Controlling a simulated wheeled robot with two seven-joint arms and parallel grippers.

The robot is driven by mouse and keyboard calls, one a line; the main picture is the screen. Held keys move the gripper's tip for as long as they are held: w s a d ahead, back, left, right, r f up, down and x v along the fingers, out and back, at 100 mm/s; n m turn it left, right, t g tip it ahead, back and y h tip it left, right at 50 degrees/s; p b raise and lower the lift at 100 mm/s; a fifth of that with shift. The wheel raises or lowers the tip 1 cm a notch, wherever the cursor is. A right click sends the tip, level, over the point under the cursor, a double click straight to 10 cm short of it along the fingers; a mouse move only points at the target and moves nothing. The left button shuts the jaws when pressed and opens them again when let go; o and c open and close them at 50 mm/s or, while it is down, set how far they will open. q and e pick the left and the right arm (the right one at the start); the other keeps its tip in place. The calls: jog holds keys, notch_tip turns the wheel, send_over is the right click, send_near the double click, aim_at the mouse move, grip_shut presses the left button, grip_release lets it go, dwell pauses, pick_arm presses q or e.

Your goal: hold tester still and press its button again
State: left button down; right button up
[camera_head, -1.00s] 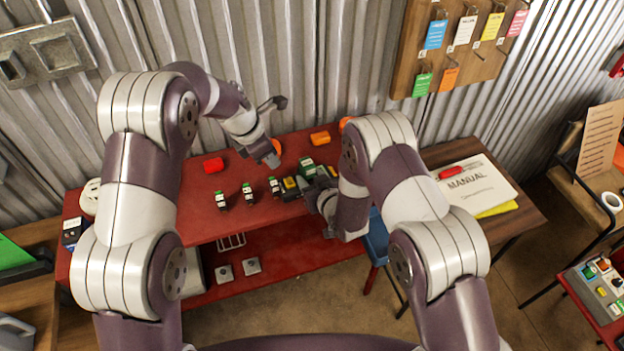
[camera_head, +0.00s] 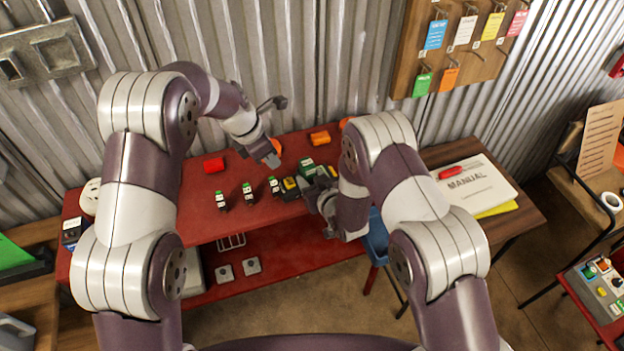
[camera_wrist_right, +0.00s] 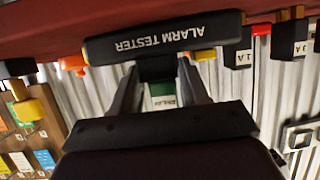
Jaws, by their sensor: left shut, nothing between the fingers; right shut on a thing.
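The alarm tester is a dark box (camera_head: 293,193) with a yellow button (camera_head: 290,183), on the red bench. In the right wrist view its label side (camera_wrist_right: 165,35) reads ALARM TESTER upside down, and a yellow part (camera_wrist_right: 204,53) shows at its edge. My right gripper (camera_head: 318,195) is shut on the tester; its two fingers (camera_wrist_right: 160,72) reach it in the wrist view. My left gripper (camera_head: 272,160) is shut and empty, above the bench, behind and left of the tester, apart from the button.
A manual (camera_head: 475,187) lies right; the corrugated wall is behind.

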aim_at(286, 183)
pick_arm(q)
jog(key=shift+a, duration=0.1)
dwell(0.7)
jog(key=shift+s+a+n, duration=0.15)
jog(key=shift+a+n, duration=0.2)
jog(key=shift+n, duration=0.05)
jog(key=d+n+t+h, duration=0.1)
jog(key=n, duration=0.2)
jog(key=w+d+r+n+t+h, duration=0.1)
jog(key=n+h, duration=0.1)
jog(key=n, duration=0.1)
jog(key=d+r+n+h, duration=0.1)
jog(key=n, duration=0.2)
jog(key=shift+w+d+t, duration=0.35)
jog(key=shift+w+t, duration=0.05)
jog(key=shift+f, duration=4.4)
jog(key=shift+f, duration=0.1)
jog(key=shift+f, duration=0.3)
